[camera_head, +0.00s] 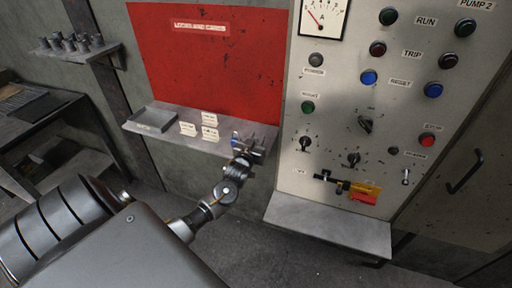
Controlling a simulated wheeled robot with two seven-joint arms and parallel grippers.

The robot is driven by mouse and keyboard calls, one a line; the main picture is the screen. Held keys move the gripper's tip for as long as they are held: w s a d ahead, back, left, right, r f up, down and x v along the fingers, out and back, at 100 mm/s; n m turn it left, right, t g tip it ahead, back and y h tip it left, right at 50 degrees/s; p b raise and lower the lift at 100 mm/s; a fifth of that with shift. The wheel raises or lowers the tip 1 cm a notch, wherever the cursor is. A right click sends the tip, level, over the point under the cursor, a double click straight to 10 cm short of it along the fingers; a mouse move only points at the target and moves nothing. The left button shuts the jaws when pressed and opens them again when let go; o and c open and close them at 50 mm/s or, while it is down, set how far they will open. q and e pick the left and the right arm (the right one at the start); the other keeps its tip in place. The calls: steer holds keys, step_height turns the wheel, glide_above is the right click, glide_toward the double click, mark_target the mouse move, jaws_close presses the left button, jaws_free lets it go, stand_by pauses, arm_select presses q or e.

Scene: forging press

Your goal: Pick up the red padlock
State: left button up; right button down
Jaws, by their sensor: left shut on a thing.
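My left gripper (254,147) is at the right end of the grey shelf (175,131) under the red board. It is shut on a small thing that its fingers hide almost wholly. A small blue patch shows beside the fingers, and I cannot tell what it belongs to. I cannot make out a red padlock on the shelf; it may be hidden by the gripper. My right gripper is not in view.
The shelf also holds a grey tray (154,119) and several cream tags (210,120). The red board (215,62) rises behind it. To the right stands a control panel (335,105) with buttons and a yellow-red handle (364,192), above a bare ledge (330,228).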

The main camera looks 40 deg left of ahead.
arm_select(q)
steer(key=shift+r, duration=0.15)
steer(key=shift+r, duration=0.25)
step_height(320, 180, up, 2)
steer(key=shift+r+b, duration=0.1)
steer(key=shift+b, duration=0.2)
steer(key=s+r+b, duration=0.3)
steer(key=s+r, duration=0.7)
steer(key=s, duration=0.4)
steer(key=shift+b, duration=0.4)
